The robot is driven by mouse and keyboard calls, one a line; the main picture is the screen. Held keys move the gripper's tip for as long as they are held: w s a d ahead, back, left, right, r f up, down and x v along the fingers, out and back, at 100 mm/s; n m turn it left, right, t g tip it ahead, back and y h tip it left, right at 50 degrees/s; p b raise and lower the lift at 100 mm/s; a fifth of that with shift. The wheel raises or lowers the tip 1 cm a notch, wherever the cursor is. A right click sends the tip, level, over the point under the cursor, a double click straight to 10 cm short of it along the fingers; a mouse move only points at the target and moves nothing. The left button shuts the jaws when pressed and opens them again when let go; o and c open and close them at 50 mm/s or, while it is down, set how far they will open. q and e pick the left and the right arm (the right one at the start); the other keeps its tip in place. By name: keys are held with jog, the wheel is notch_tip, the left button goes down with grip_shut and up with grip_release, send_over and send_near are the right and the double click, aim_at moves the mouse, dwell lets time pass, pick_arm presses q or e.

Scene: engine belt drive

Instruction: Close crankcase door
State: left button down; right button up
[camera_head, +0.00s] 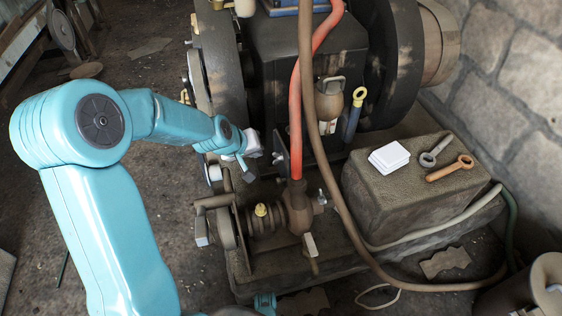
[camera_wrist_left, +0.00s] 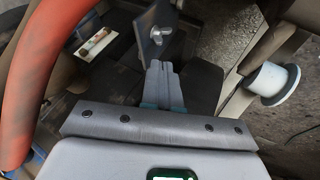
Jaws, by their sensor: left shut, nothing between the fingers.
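My left gripper (camera_head: 246,174) reaches in from the left beside the engine block (camera_head: 290,65). Its fingers are shut with nothing between them, and they show in the left wrist view (camera_wrist_left: 161,68). Just beyond the fingertips in that view is a small dark metal plate (camera_wrist_left: 146,32) with a bright wing-nut-like fastener. This plate seems to be the crankcase door, standing out at an angle from the engine. I cannot tell whether the fingers touch it. In the head view a dark plate (camera_head: 282,154) shows right of the gripper, by the red hose.
A red hose (camera_head: 295,100) and a brown hose (camera_head: 306,90) hang in front of the engine. Large dark wheels flank the block. A stone block (camera_head: 385,205) at right carries a white box (camera_head: 389,158) and two wrenches. A pump-like fitting (camera_head: 265,222) stands below the gripper.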

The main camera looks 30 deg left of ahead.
pick_arm(q)
jog(key=f, duration=0.1)
jog(key=p, duration=0.3)
send_near(285, 158)
jog(key=x, duration=0.4)
jog(key=shift+w+a+f+p, duration=0.1)
jog(key=shift+w+f+p, duration=0.15)
jog(key=shift+p, duration=0.25)
jog(key=shift+f, duration=0.1)
